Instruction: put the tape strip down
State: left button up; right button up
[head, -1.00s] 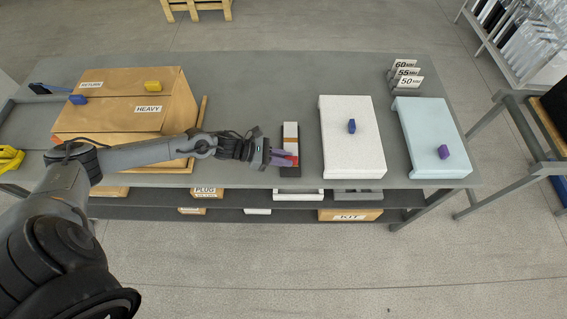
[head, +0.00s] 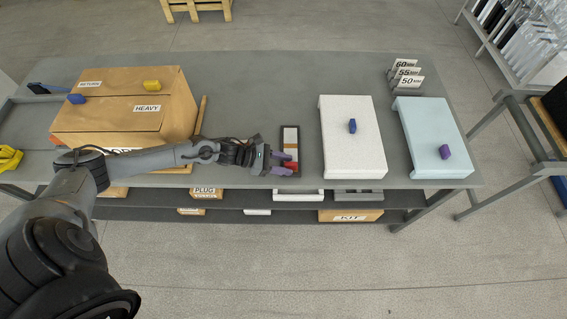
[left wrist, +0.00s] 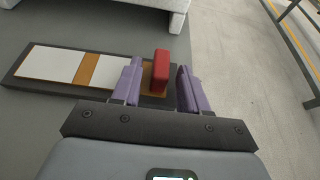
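A small red block (head: 290,165), which also shows in the left wrist view (left wrist: 160,72), stands at the near end of a dark board (head: 283,131) with white panels. An orange-brown patch (left wrist: 147,93) shows at its foot; whether this is the tape strip, I cannot tell. Another orange-brown band (left wrist: 86,69) lies between the white panels. My left gripper (head: 282,164) has its purple fingers spread, one on each side of the red block, with gaps visible in the left wrist view (left wrist: 160,88). Part of the board's near end is hidden by the fingers. My right gripper is out of view.
A white slab (head: 352,110) with a blue block stands right of the board, and a pale blue slab (head: 425,115) with a purple block lies beyond it. Cardboard boxes (head: 115,125) stand left. Number signs (head: 405,75) stand at the back right.

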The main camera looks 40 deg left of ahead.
pick_arm(q)
jog(key=shift+r, duration=0.2)
jog(key=shift+p+v, duration=0.35)
jog(key=shift+v, duration=1.65)
